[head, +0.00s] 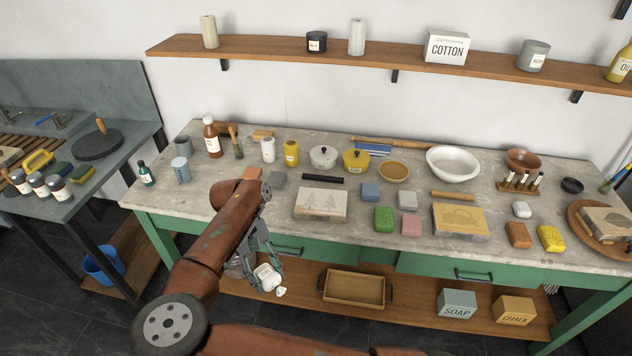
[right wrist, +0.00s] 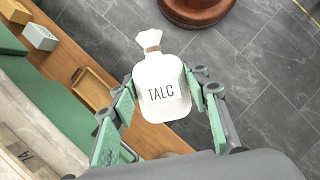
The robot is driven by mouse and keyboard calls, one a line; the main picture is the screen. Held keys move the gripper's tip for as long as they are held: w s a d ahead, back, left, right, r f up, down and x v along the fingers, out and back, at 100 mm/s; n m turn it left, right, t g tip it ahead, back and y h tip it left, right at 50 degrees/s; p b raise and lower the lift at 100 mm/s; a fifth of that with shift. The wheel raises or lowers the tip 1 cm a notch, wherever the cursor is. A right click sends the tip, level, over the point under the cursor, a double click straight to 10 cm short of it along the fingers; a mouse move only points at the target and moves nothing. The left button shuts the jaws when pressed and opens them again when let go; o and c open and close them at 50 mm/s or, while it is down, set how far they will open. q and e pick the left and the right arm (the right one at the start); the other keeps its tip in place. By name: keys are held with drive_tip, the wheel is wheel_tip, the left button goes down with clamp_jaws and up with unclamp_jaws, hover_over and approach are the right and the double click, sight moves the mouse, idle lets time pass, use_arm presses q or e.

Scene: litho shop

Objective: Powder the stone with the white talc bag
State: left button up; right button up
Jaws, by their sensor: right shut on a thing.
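My right gripper (head: 266,268) is shut on the white talc bag (head: 268,280), in front of the bench's front edge and below its top. In the right wrist view the bag (right wrist: 162,92), lettered TALC and tied at the neck, sits between the green finger pads. A pale stone slab with a tree drawing (head: 321,204) lies on the bench, up and to the right of the gripper. A slab with a yellow top (head: 460,219) lies farther right. I cannot tell which slab is the task's stone. My left gripper is not in view.
The bench top (head: 270,205) holds several coloured blocks, bowls, pots and bottles. A black bar (head: 323,179) lies behind the tree slab. A wooden tray (head: 354,288) and soap (head: 457,303) and chalk (head: 515,309) boxes stand on the lower shelf.

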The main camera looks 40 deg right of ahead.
drive_tip(key=w+d+r+n+t+h+p, duration=0.25)
drive_tip(key=w+d+r+n+p, duration=0.3)
drive_tip(key=w+d+n, duration=0.45)
drive_tip(key=w+d+r+n+t+h+p, duration=0.1)
drive_tip(key=w+d+r+n+t+p, duration=0.5)
drive_tip(key=d+n, duration=0.55)
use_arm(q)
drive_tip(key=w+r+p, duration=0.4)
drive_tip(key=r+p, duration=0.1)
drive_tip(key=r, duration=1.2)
use_arm(e)
drive_tip(key=shift+w+d+f+n+t+y+b, duration=0.1)
drive_tip(key=shift+w+f+n+y+b, duration=0.4)
drive_tip(key=shift+f+n, duration=1.25)
drive_tip(key=shift+w+f+n+t+y+b, duration=0.15)
drive_tip(key=shift+f+n+y+b, duration=0.8)
drive_tip(key=shift+n, duration=1.35)
drive_tip(key=shift+w+d+f+n+t+y+b, duration=0.1)
drive_tip(key=shift+w+f+n+y+b, duration=0.4)
drive_tip(key=shift+f+n, duration=1.35)
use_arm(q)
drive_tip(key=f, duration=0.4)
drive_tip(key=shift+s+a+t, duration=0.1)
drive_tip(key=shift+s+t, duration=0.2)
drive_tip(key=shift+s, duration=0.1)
use_arm(e)
drive_tip(key=shift+s+r, duration=0.15)
drive_tip(key=shift+r, duration=0.1)
